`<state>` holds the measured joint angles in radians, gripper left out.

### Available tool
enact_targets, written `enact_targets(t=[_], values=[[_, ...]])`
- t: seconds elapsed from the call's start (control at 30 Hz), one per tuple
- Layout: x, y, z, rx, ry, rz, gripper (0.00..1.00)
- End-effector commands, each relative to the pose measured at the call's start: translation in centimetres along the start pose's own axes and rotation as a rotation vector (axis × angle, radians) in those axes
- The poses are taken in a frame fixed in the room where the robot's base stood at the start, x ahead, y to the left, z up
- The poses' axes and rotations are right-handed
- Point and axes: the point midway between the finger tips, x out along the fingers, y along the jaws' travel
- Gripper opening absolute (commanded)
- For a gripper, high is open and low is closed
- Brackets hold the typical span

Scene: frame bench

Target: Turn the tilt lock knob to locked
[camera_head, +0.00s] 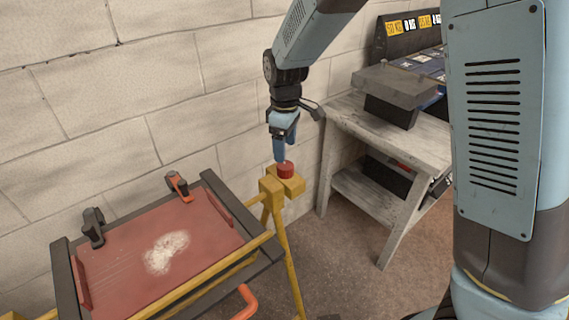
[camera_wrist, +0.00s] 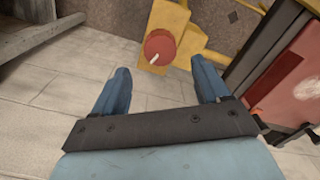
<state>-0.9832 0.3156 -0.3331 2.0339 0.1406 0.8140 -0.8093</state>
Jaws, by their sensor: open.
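The tilt lock knob is a round red knob (camera_head: 286,171) on a yellow bracket (camera_head: 294,186) at the top of the yellow stand, beside the tilted frame. In the wrist view the red knob (camera_wrist: 160,47) shows a white pointer line on its face, running toward the lower left. My gripper (camera_head: 281,158) points down just above the knob in the head view. In the wrist view my gripper (camera_wrist: 158,75) is open, its two blue fingers wide apart with the knob ahead between them. The fingers appear apart from the knob. Any locked marking is not visible.
A red panel (camera_head: 115,255) with a pale patch sits in a dark frame with clamps (camera_head: 177,186) and an orange handle (camera_head: 246,301). A grey wooden bench (camera_head: 420,140) stands at right. A block wall (camera_head: 120,90) runs close behind my gripper.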

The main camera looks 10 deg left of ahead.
Motion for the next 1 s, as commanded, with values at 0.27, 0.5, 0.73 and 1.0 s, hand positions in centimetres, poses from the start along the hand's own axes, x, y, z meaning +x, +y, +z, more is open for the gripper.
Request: enact_targets(t=[0.27,0.5,0.73,1.0], values=[[4.6,0.0,0.1,0.001,-0.003,-0.001,0.75],[6.6,0.1,0.1,0.001,0.000,0.001,0.75],[6.9,0.1,0.1,0.002,0.000,0.001,0.75],[6.9,0.1,0.1,0.002,0.000,0.001,0.61]])
